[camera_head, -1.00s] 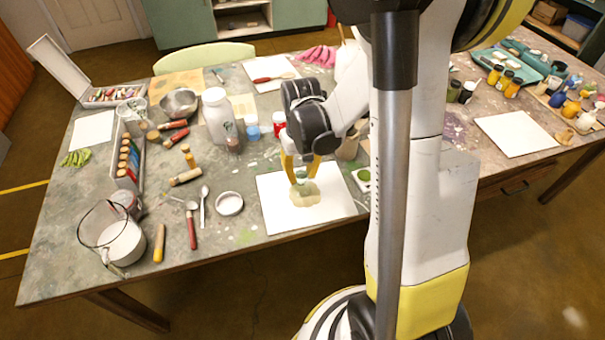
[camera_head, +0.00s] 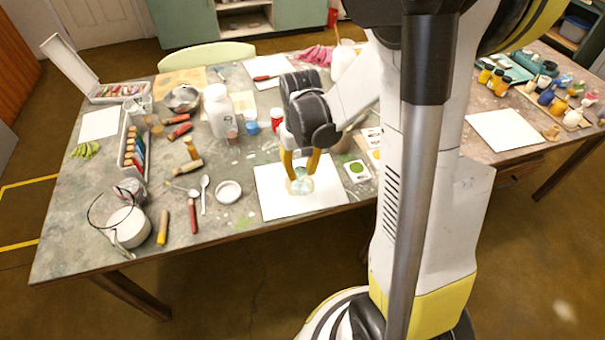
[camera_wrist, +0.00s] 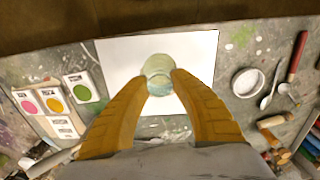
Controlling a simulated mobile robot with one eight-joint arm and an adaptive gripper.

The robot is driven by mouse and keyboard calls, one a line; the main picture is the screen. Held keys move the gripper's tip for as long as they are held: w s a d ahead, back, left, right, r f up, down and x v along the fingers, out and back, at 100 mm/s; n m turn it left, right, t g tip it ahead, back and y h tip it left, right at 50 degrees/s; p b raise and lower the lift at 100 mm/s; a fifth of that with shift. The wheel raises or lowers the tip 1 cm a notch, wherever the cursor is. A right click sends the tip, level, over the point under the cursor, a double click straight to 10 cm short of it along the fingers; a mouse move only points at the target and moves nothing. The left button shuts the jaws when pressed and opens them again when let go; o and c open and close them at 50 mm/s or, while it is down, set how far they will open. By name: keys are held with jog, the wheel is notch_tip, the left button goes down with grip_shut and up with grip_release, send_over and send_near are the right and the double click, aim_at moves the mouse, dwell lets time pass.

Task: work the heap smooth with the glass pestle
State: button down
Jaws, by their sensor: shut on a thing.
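My gripper (camera_head: 299,165) is shut on the clear glass pestle (camera_head: 302,185), which stands on a white slab (camera_head: 330,197) near the table's front edge. In the wrist view the pestle (camera_wrist: 159,78) sits between the two yellow fingertips (camera_wrist: 160,80). A pale yellow-green patch, the heap (camera_wrist: 157,63), shows through and around the pestle's glass. Most of the heap lies under the pestle, so its surface is hard to judge. Bare white slab (camera_wrist: 120,60) surrounds it.
Left of the slab are a small white dish (camera_head: 228,191), spoons and a red-handled tool (camera_head: 193,215). Colour cards (camera_head: 357,170) lie close on its right. A white bottle (camera_head: 218,110) and small jars stand behind. The slab's front part is clear.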

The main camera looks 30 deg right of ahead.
jog(key=shift+r+p, duration=1.3)
jog(key=shift+r, duration=0.75)
